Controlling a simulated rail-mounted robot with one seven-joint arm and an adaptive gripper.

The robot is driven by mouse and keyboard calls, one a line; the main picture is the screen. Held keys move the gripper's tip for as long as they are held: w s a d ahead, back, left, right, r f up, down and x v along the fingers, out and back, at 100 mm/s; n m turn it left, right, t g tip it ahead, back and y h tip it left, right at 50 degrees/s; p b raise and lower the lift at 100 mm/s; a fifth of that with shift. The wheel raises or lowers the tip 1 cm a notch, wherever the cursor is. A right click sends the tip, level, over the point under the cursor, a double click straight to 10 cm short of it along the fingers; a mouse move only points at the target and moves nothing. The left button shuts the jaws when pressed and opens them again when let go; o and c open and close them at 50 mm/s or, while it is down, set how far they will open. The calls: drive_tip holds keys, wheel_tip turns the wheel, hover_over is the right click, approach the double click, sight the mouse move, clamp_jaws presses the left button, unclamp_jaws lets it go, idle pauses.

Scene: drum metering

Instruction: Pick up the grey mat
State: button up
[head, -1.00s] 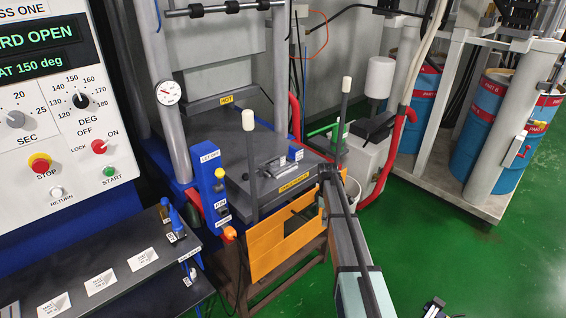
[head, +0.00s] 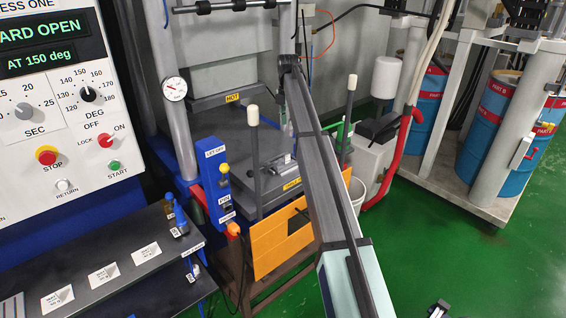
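I cannot pick out the grey mat for certain. A grey striped piece (head: 12,307) is cut off at the bottom left corner of the head view, on the dark shelf, and I cannot tell if it is the mat. My arm rises from the bottom centre to a high joint in front of the press. My gripper does not show clearly in this view.
A dark shelf (head: 130,285) with white label cards (head: 104,275) lies at lower left, below the control panel (head: 60,110). The press (head: 215,125) has an orange guard (head: 275,245) in front. Drums (head: 492,110) stand at right. Green floor (head: 480,265) is open at lower right.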

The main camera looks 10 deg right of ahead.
drive_tip(key=p, duration=0.3)
approach(287, 155)
drive_tip(key=f, duration=0.5)
drive_tip(key=shift+w+d, duration=0.15)
drive_tip(key=shift+w, duration=0.2)
drive_tip(key=shift+f+p, duration=1.15)
drive_tip(key=shift+f, duration=1.5)
clamp_jaws()
